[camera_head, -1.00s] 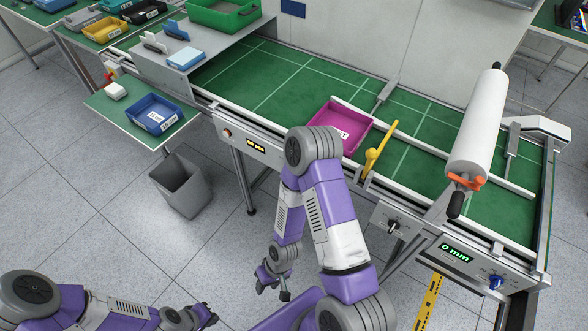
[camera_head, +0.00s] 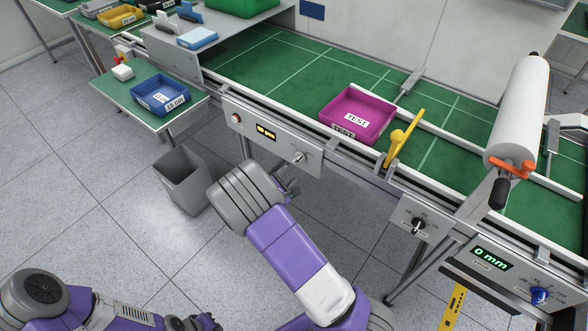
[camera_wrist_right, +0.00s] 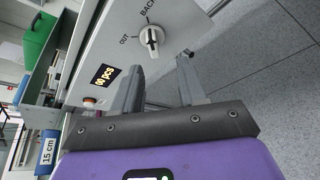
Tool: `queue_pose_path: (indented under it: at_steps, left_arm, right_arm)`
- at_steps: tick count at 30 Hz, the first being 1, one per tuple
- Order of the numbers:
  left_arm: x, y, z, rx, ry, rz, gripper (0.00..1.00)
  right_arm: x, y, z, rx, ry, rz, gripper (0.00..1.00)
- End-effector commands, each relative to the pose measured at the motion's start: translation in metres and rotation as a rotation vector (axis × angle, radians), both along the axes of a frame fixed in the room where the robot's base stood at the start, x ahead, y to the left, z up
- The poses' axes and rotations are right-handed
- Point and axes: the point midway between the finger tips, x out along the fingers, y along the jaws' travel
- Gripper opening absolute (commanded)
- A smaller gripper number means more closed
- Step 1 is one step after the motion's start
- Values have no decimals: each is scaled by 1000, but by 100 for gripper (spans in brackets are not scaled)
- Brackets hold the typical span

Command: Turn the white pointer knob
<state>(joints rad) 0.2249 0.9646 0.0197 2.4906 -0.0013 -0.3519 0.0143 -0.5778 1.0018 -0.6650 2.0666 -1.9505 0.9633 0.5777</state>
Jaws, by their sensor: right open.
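The white pointer knob (camera_head: 299,158) sits on the grey front panel of the green bench, right of a yellow-lit display. In the right wrist view the knob (camera_wrist_right: 152,38) shows large, between the words OUT and BACK. My right gripper (camera_wrist_right: 160,82) is open and empty. Its two fingers point toward the panel, with the knob ahead between their lines and apart from them. In the head view my right gripper (camera_head: 287,186) is mostly hidden behind my purple arm, just below the knob. My left gripper (camera_head: 205,322) is low at the bottom edge, its jaws unclear.
A magenta TEST tray (camera_head: 340,116) and yellow lever (camera_head: 404,142) are on the bench. Another knob (camera_head: 418,226) and a blue knob (camera_head: 540,295) are farther right on the front. A grey bin (camera_head: 182,180) stands on the floor left of my right arm.

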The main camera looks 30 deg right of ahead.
Motion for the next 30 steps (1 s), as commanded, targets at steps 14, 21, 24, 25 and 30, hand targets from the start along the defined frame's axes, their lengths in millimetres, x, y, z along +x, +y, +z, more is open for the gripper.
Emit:
queue_pose_path:
  at_steps: [14,21,24,25,30]
  left_arm:
    - [0,0,-17,0,0,0,0]
    - [0,0,-20,0,0,0,0]
    - [0,0,-19,0,0,0,0]
    - [0,0,-19,0,0,0,0]
    - [0,0,-19,0,0,0,0]
  right_arm:
    - [41,-45,-14,-20,-17,20,42]
    - [49,-55,-17,-19,-16,22,42]
    - [49,-55,-17,-18,-15,21,42]
    - [49,-55,-17,-18,-15,21,42]
    - [49,-55,-17,-18,-15,21,28]
